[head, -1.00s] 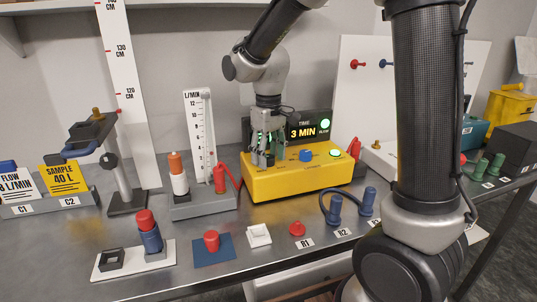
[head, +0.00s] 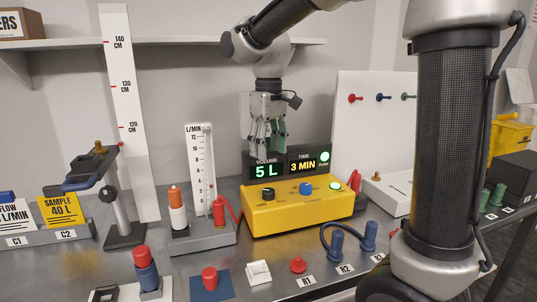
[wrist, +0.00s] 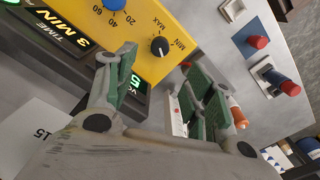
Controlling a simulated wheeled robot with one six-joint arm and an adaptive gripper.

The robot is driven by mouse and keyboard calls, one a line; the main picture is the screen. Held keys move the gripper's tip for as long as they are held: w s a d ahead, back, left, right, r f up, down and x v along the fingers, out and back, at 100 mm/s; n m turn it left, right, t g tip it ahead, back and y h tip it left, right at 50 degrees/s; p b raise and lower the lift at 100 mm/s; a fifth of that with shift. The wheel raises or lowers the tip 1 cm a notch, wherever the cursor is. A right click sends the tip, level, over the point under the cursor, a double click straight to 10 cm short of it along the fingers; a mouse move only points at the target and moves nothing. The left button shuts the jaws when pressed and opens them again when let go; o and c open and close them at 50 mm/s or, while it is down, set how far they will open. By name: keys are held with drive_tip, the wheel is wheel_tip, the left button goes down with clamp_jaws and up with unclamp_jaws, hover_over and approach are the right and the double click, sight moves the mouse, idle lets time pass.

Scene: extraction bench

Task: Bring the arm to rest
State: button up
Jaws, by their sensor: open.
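My gripper (head: 268,145) hangs open and empty in the head view, fingers pointing down. It is above the back of the yellow pump box (head: 300,212) and apart from it, in front of the display. The box has a black knob (head: 268,194), a blue knob (head: 306,188) and a lit green button (head: 335,186). The display (head: 290,166) reads 5 L and 3 MIN, with a green flow light beside it. In the wrist view my open fingers (wrist: 160,90) frame part of the display and the box's black knob (wrist: 159,46).
A flow meter (head: 201,175) on a grey base and a tall ruler (head: 128,110) stand to the left. A shelf (head: 180,45) runs along the wall behind.

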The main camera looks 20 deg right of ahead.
drive_tip(key=shift+w, duration=0.1)
drive_tip(key=s+d+f+m+t, duration=0.1)
drive_tip(key=s+d+m+t, duration=0.1)
drive_tip(key=s+d, duration=0.5)
drive_tip(key=s+d+f+m+t, duration=0.1)
drive_tip(key=s+d, duration=0.6)
drive_tip(key=s, duration=0.7)
drive_tip(key=shift+d+f+m+t, duration=0.15)
drive_tip(key=shift+d+m+t, duration=0.25)
drive_tip(key=shift+m+t, duration=0.5)
drive_tip(key=shift+s+a+g, duration=0.1)
drive_tip(key=shift+g, duration=0.2)
